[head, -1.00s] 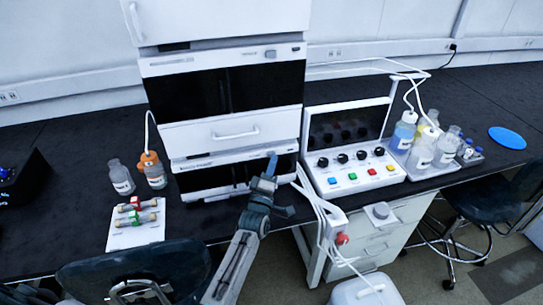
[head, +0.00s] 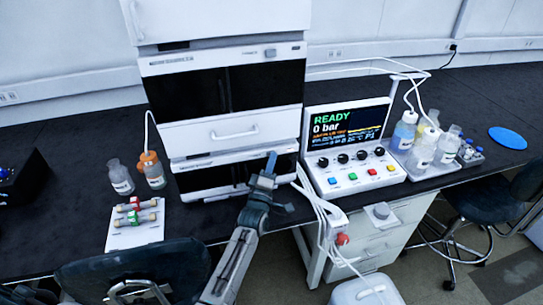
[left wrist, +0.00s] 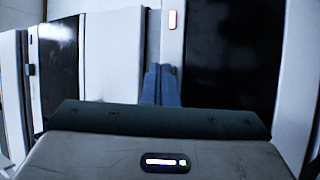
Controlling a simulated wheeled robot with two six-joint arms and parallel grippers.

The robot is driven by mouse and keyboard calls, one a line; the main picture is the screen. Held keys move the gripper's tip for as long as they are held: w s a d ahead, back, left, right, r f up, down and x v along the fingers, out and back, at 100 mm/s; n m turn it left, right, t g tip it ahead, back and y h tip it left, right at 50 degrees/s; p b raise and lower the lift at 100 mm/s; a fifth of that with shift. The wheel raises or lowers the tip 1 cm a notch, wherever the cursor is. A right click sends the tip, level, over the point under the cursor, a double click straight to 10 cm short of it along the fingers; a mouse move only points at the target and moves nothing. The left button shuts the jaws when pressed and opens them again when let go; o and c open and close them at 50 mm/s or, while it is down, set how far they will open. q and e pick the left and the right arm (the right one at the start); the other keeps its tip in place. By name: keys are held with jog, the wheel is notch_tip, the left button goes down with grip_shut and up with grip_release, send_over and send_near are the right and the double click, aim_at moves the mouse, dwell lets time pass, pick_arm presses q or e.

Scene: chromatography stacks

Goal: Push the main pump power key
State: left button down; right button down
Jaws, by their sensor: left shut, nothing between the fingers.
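The main pump is the lowest white module (head: 190,165) of the stack in the head view, with a dark front window. My left gripper (head: 270,160) is in front of its upper front edge, with its blue fingers shut and empty. The shut fingers also show in the left wrist view (left wrist: 161,84). A small lit key (left wrist: 172,21), orange-white, sits on a white front strip just beyond the fingertips there. A gap shows between them in that picture; I cannot tell the depth. In the head view the fingers cover this spot. My right gripper is not in view.
A control console (head: 350,150) with knobs and coloured buttons stands right of the stack, its screen reading READY and 0 bar. A bottle tray (head: 425,172) is beyond it. White tubes (head: 318,205) hang beside my left arm. Bottles (head: 121,178) and a white plate (head: 125,237) are at left.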

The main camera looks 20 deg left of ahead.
pick_arm(q)
jog(key=shift+s, duration=0.1)
jog(key=shift+s+d, duration=0.5)
jog(key=shift+s, duration=0.2)
jog(key=shift+s+d+p, duration=0.5)
jog(key=shift+s+d, duration=0.2)
jog(key=shift+s, duration=0.35)
jog(key=shift+s+d+p, duration=0.5)
jog(key=shift+s+d, duration=0.2)
jog(key=shift+s, duration=0.3)
